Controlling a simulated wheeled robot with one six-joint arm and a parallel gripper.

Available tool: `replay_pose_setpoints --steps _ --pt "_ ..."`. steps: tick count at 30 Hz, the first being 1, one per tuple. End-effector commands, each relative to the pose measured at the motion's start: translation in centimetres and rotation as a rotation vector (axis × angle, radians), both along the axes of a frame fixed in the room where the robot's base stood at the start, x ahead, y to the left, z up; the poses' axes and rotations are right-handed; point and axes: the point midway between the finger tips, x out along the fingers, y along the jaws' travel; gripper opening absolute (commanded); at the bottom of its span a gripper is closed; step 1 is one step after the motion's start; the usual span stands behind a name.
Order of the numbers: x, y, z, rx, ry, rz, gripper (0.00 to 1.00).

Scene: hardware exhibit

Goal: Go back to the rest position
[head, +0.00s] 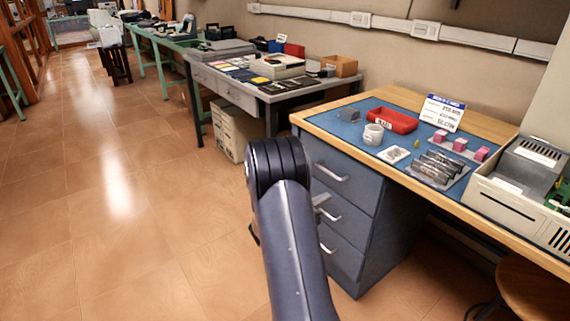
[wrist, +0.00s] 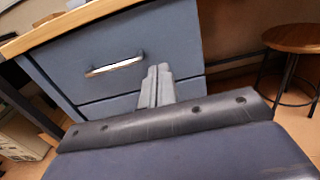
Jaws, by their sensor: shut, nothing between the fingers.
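My gripper (wrist: 157,84) shows in the wrist view with its two grey fingers side by side, shut and empty. It points at the blue drawer front of the desk, below and to the right of a metal handle (wrist: 114,66). I cannot tell how far the fingertips are from the drawer. In the head view my arm rises in front of the blue drawer cabinet (head: 340,170), and most of the gripper is hidden behind it.
The desk's wooden top (head: 490,128) holds a red tray (head: 392,120), a white mug (head: 373,134), pink blocks and a beige computer case (head: 515,205). A wooden stool (wrist: 292,38) stands to the right. The tiled floor (head: 120,220) on the left is clear.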

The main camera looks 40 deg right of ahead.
Motion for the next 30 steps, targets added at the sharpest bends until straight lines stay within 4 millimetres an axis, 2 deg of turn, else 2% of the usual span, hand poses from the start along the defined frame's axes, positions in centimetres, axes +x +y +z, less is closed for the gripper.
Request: replay_pose_setpoints --steps 8,13,30 --pt "0.0 0.0 0.0 0.0 0.0 0.0 0.0" --pt "0.0 -1.0 -0.1 0.0 0.001 -0.001 0.0" --pt "-0.1 -11.0 -0.1 0.0 0.0 -0.002 0.0"
